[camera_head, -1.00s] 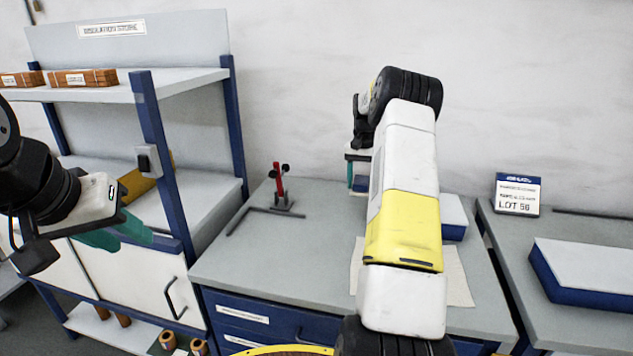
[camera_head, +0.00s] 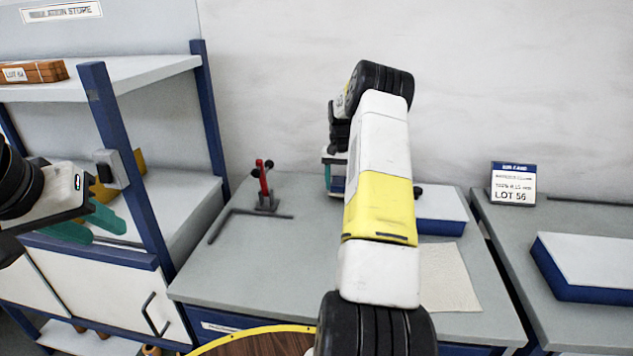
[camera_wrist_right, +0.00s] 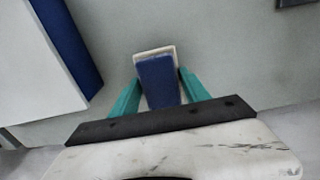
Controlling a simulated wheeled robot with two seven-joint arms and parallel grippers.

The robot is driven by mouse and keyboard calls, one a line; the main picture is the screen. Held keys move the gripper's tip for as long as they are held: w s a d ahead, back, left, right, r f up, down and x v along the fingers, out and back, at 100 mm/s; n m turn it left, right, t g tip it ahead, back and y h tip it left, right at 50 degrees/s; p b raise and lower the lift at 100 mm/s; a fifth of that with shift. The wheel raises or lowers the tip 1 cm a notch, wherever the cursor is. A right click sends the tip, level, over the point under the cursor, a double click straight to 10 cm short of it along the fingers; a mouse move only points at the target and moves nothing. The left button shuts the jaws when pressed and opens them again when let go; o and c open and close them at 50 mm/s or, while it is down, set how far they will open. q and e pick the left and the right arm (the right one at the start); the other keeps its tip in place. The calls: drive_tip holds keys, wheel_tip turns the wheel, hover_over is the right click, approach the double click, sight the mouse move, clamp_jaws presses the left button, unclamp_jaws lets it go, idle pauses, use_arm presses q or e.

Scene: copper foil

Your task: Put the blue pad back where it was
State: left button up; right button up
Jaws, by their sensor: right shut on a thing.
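The blue pad (camera_wrist_right: 158,84) is a small blue block with a pale edge, between the teal fingers of my right gripper (camera_wrist_right: 160,92) in the right wrist view. The right gripper is shut on it. In the head view that gripper (camera_head: 335,178) is beyond my right forearm, over the back of the middle bench, and only a bit of the blue pad (camera_head: 338,185) shows. I cannot tell whether the pad touches the bench. My left gripper (camera_head: 90,226) is open and empty in front of the shelf unit at the left.
The grey bench (camera_head: 250,260) carries a red-handled clamp (camera_head: 264,188), a white-topped blue block (camera_head: 440,205) and a beige sheet (camera_head: 448,280), partly behind my arm. A LOT 56 sign (camera_head: 513,185) and another blue-and-white block (camera_head: 590,265) are on the right bench.

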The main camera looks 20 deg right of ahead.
drive_tip(key=shift+f, duration=1.05)
drive_tip(key=o, duration=1.5)
drive_tip(key=shift+f, duration=0.15)
drive_tip(key=shift+c, duration=0.2)
